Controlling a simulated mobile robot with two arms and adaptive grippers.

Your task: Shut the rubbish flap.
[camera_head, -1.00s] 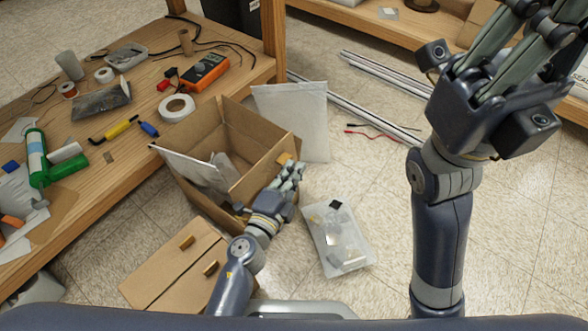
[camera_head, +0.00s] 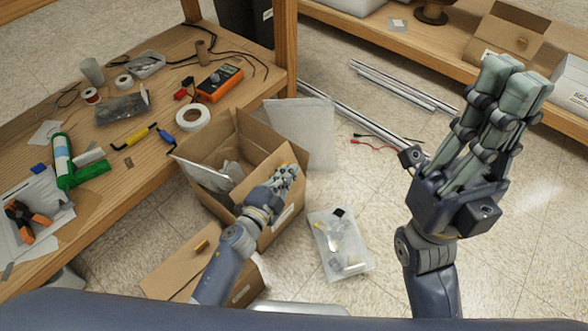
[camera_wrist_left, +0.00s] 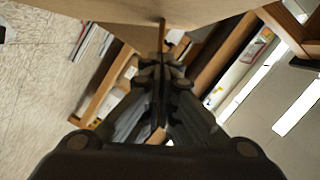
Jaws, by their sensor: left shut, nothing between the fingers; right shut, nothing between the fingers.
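An open brown cardboard box (camera_head: 205,143) stands on the floor beside the workbench, with crumpled rubbish (camera_head: 232,172) inside. A pale flap (camera_head: 203,174) leans over its left side and a white panel (camera_head: 303,133) stands up behind it. I cannot tell which of these is the rubbish flap. My left gripper (camera_head: 288,172) is shut and empty at the box's right front corner, its fingers overlapping the wall. In the left wrist view the shut fingers (camera_wrist_left: 160,75) lie just below a cardboard panel (camera_wrist_left: 205,14); contact is unclear. My right gripper (camera_head: 515,75) is shut and empty, raised at the right.
A closed cardboard box (camera_head: 180,268) with a wooden handle lies in front, partly behind my left arm. The workbench (camera_head: 115,195) holds tools and tape. Metal extrusions (camera_head: 400,85) lie behind.

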